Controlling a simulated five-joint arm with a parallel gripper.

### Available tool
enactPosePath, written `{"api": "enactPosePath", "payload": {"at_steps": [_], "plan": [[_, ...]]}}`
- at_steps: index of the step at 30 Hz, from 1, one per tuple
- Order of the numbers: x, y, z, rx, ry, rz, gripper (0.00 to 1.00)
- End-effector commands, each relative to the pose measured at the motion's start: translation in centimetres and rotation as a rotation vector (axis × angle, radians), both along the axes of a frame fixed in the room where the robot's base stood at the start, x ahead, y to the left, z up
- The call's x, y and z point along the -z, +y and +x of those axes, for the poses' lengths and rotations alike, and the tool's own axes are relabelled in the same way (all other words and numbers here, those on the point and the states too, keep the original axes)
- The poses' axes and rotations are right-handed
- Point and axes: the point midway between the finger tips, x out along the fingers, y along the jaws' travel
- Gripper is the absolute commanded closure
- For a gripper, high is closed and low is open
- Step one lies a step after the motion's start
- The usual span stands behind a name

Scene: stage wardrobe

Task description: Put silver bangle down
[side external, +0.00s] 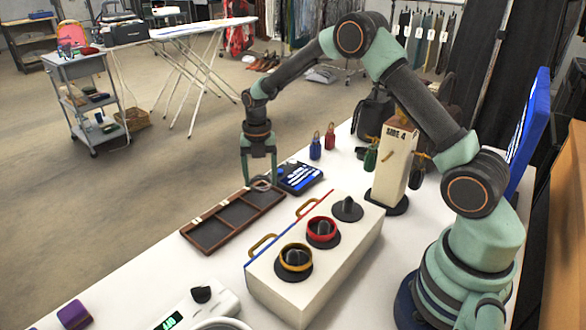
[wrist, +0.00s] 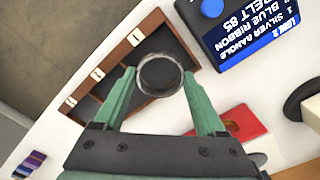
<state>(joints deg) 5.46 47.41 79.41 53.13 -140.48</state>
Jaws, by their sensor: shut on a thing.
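The silver bangle (wrist: 160,75) is between the fingertips of my gripper (wrist: 159,84) in the wrist view, and my gripper is shut on it. In the side view my gripper (side external: 259,178) points down, with the bangle (side external: 261,185) low at its tips. The bangle is at the end compartment of a brown wooden tray (side external: 209,248), the end nearest the dark display. The tray (wrist: 105,68) has several compartments, and those I can see look empty. I cannot tell whether the bangle touches the tray floor.
A dark display (side external: 300,178) beside the tray lists a silver bangle under "LOOK 2". A white box (side external: 300,290) nearby carries a gold bangle (side external: 296,258), a red bangle (side external: 322,231) and a bare peg (side external: 347,208). A purple roll (side external: 74,314) lies at the front left.

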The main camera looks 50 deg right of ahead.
Motion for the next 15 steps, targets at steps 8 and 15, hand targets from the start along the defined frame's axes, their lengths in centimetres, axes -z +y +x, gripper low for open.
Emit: {"api": "enactPosePath", "payload": {"at_steps": [8, 15], "plan": [[3.6, 0.0, -0.1, 0.0, 0.003, 0.0, 0.81], [3.6, 0.0, 0.0, 0.0, 0.001, 0.001, 0.81]]}}
